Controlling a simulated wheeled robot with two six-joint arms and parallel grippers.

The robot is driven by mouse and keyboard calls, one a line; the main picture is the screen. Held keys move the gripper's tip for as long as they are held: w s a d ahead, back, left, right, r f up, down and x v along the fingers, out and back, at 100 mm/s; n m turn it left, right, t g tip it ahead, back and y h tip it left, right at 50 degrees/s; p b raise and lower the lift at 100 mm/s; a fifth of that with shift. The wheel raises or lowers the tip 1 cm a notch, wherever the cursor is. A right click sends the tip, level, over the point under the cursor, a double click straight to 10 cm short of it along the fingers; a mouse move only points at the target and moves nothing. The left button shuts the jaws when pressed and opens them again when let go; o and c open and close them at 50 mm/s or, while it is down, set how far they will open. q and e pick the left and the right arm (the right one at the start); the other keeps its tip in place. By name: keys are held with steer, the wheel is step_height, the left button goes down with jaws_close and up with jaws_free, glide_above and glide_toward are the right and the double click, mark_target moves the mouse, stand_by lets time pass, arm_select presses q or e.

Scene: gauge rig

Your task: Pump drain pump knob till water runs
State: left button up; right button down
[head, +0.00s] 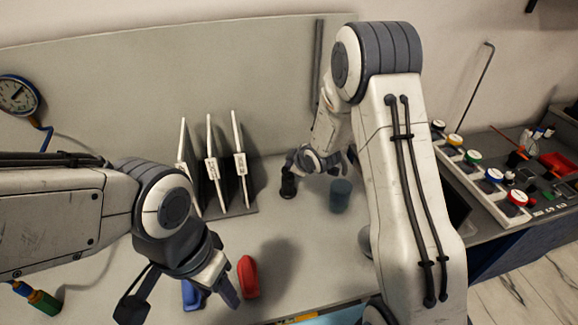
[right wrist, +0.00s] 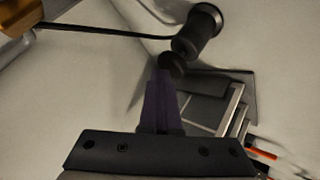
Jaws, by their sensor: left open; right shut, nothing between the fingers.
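A small black pump with a rounded knob (right wrist: 172,64) shows in the right wrist view, with a thicker dark cylinder (right wrist: 206,20) just beyond it. In the head view a dark upright piece (head: 288,186), which looks like the same pump, stands on the bench under my right gripper (head: 301,163). In the right wrist view my right gripper (right wrist: 161,88) is shut and empty, its fingertips close to the knob. I cannot tell whether they touch. My left gripper (head: 178,301) is open and empty at the lower left. No running water is visible.
A rack of white tagged strips (head: 212,170) stands left of the pump, and a blue-grey cup (head: 340,195) right of it. Red (head: 248,277) and blue (head: 192,296) pieces lie by my left gripper. A gauge (head: 18,95) hangs at the left. A panel of coloured knobs (head: 492,175) is right.

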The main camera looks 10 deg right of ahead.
steer(key=shift+f+b, duration=0.3)
steer(key=shift+f, duration=0.15)
steer(key=shift+r, duration=0.15)
stand_by(0.3)
steer(key=shift+r+p, duration=1.25)
steer(key=shift+r, duration=0.35)
step_height(320, 180, up, 5)
steer(key=p, duration=0.4)
stand_by(2.4)
